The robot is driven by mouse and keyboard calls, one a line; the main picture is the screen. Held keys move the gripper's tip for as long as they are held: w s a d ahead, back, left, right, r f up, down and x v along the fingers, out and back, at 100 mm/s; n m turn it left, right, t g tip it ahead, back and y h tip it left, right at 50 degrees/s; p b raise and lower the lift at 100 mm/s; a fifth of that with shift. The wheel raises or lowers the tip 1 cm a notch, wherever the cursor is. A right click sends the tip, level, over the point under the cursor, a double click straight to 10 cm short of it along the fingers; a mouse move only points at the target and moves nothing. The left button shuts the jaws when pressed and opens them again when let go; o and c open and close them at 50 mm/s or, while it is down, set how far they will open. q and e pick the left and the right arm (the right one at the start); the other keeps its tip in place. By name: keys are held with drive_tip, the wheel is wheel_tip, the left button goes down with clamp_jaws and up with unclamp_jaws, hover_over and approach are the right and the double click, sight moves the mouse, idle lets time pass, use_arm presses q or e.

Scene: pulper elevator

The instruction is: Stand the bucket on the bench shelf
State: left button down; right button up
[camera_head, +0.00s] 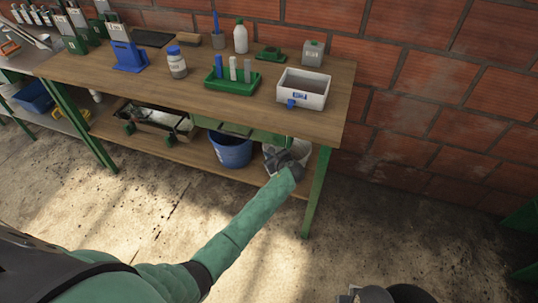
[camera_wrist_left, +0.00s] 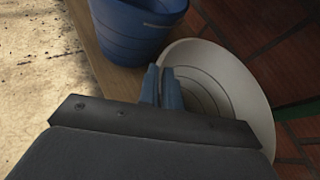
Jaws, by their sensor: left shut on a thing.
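A whitish bucket (camera_head: 299,152) is at the right end of the bench's lower shelf (camera_head: 190,154), under the worktop. In the left wrist view the pale bucket (camera_wrist_left: 228,88) shows its ringed inside. My left gripper (camera_head: 283,163) reaches in from the front, and its fingers (camera_wrist_left: 165,86) are shut on the bucket's near wall. The gripper hides part of the bucket in the head view. I cannot tell whether its base touches the shelf. My right gripper is not in view.
A blue bucket (camera_head: 230,151) stands on the lower shelf just left of the whitish one. A wooden crate (camera_head: 154,121) is further left. A green bench leg (camera_head: 317,192) stands close on the right. The worktop (camera_head: 195,95) holds a green tray and a white bin.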

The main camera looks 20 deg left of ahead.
use_arm(q)
drive_tip(key=c, duration=1.6)
unclamp_jaws()
